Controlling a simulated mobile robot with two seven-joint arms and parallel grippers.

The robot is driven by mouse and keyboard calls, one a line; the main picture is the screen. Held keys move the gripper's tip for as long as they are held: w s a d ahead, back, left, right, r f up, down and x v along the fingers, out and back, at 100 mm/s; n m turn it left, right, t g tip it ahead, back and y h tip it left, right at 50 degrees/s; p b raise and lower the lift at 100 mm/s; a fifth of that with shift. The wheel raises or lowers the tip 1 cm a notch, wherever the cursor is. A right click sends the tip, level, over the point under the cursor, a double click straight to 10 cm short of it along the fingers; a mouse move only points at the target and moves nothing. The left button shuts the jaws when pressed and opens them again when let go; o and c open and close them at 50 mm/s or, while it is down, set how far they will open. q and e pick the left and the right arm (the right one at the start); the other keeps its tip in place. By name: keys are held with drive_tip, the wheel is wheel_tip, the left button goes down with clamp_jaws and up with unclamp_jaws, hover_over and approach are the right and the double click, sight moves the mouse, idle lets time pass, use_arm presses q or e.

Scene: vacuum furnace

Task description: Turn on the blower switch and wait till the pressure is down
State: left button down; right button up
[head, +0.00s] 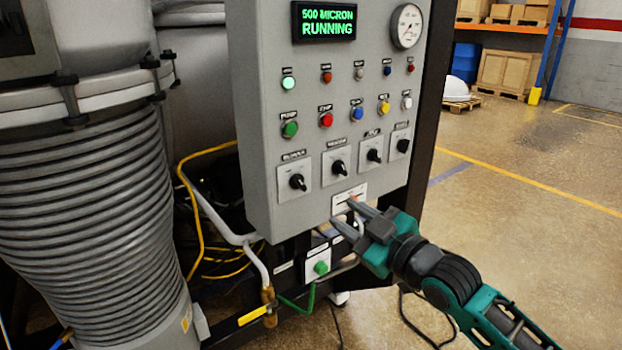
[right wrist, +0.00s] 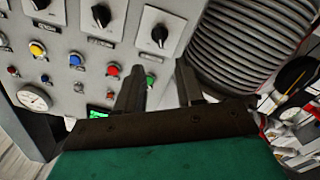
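The blower switch (head: 297,181) is the leftmost of several black rotary knobs in the lower row of the grey control panel (head: 258,120). Its knob looks tilted; its set position is too small to read. In the right wrist view, the rightmost knob (right wrist: 159,36) appears to be the same switch. The display (head: 324,22) reads "500 MICRON RUNNING" in green. A round gauge (head: 406,26) sits at the panel's top right; its reading is unclear. My right gripper (head: 342,212) is open and empty, below and right of the blower switch, near the panel's lower edge. My left gripper is out of view.
Coloured buttons (head: 326,120) and small lamps sit above the knobs. A green button box (head: 317,264), pipes and a yellow cable (head: 199,225) lie below and left of the panel. A ribbed grey column (head: 85,200) stands at left. Open floor (head: 510,220) lies to the right.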

sight(303, 185)
drive_tip(key=x, duration=1.3)
drive_tip(key=shift+r, duration=0.2)
drive_tip(key=shift+c, duration=0.2)
clamp_jaws()
